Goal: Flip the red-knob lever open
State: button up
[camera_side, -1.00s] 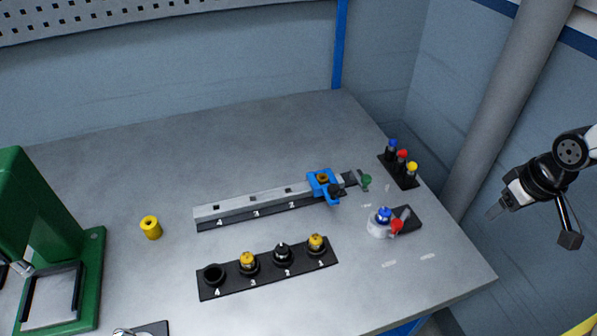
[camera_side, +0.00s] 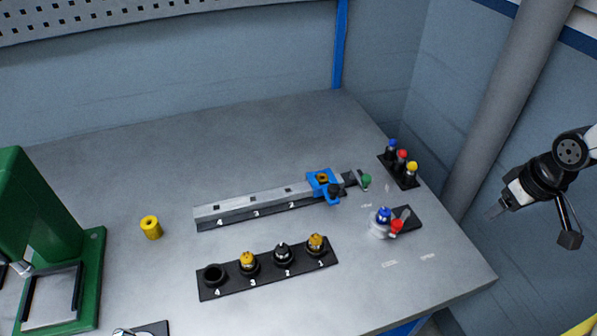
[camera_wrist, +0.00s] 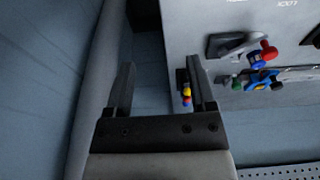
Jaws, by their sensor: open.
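The red-knob lever (camera_side: 397,226) is on a small fixture with a black plate (camera_side: 412,217) near the right edge of the table. In the wrist view the red knob (camera_wrist: 269,50) shows at the upper right, next to the blue top (camera_wrist: 254,58). My gripper (camera_side: 491,214) is in the air to the right of the table, apart from the lever. In the wrist view its two fingers (camera_wrist: 160,78) are spread with nothing between them.
A rail with a blue clamp (camera_side: 320,180) and green knob (camera_side: 366,181) lies behind the lever. A rack of blue, red and yellow-topped pegs (camera_side: 402,172) stands at the back right. A numbered holder (camera_side: 215,292), yellow cylinder (camera_side: 151,229) and green press (camera_side: 92,270) are farther left.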

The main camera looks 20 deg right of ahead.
jog(key=c, duration=0.7)
jog(key=shift+w+a+r, duration=0.1)
jog(key=shift+w+a, duration=0.05)
jog(key=shift+w, duration=0.1)
grip_shut()
jog(key=w+a+r+n+g, duration=0.1)
jog(key=w+a+n, duration=0.2)
jog(key=a, duration=0.4)
jog(key=w+a+r+n+g+h, duration=0.1)
jog(key=w+a+r+n+g, duration=0.1)
jog(key=w+a, duration=0.4)
jog(key=w+a+r+n+g, duration=0.1)
jog(key=w+a+r+n, duration=0.1)
jog(key=w+a, duration=0.3)
jog(key=shift+a+n+h, duration=0.4)
jog(key=shift+a+n, duration=0.5)
jog(key=shift+a, duration=1.5)
jog(key=shift+r, duration=0.1)
